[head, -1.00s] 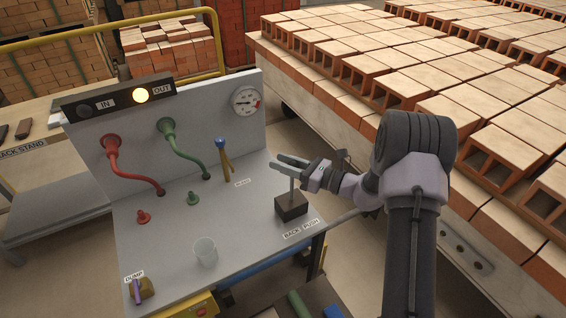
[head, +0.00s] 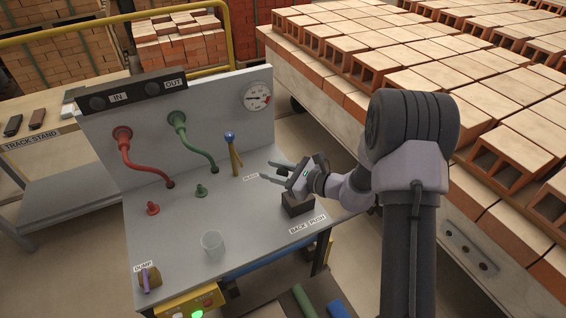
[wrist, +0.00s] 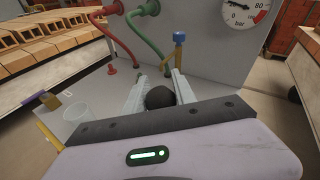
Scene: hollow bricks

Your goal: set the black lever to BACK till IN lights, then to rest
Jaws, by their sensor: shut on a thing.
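The black lever's round knob (wrist: 160,97) sits between the fingers of my gripper (wrist: 158,82) in the wrist view. My gripper (head: 266,172) is shut on the lever, low over its dark block (head: 297,204) in the head view. The gripper hides most of the lever there, so its exact tilt is hard to tell. The BACK and PUSH label (head: 307,224) lies in front of the block. On the panel's top bar, the IN lamp (head: 97,103) and the OUT lamp (head: 150,86) are both dark.
A blue-topped lever (head: 233,152), red hose (head: 143,170) and green hose (head: 192,145) stand left of my gripper. A clear cup (head: 212,246) and DUMP knob (head: 150,279) are nearer. A pressure gauge (head: 257,95) is on the panel. A brick-laden car (head: 340,90) stands to the right.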

